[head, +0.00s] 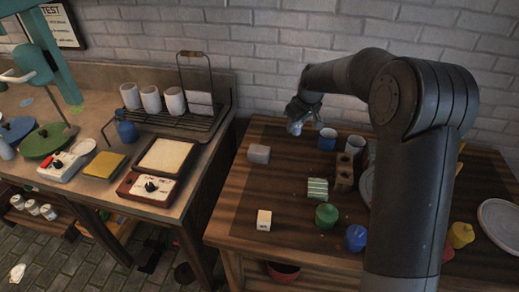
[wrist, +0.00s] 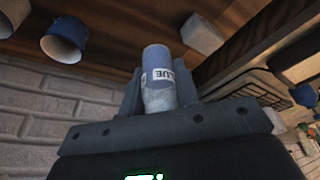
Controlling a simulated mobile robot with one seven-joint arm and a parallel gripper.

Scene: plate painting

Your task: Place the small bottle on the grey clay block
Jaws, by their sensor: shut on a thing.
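My gripper (head: 298,118) is above the back of the wooden table, near the brick wall. It is shut on a small bottle (wrist: 158,65) with a blue upper part and a white label with dark letters. The bottle stands between both fingers in the wrist view; in the head view only a small pale part of it (head: 295,128) shows below the gripper. The grey clay block (head: 259,154) lies on the table to the left of and nearer than the gripper. It also shows in the wrist view (wrist: 201,35), beyond the bottle and apart from it. Nothing rests on it.
A blue mug (head: 327,139) stands just right of the gripper. A wooden holder (head: 344,172), a green striped block (head: 317,190), a green pot (head: 326,216) and a blue pot (head: 356,237) are further right and nearer. A cream block (head: 264,220) is at the front. Table around the clay block is clear.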

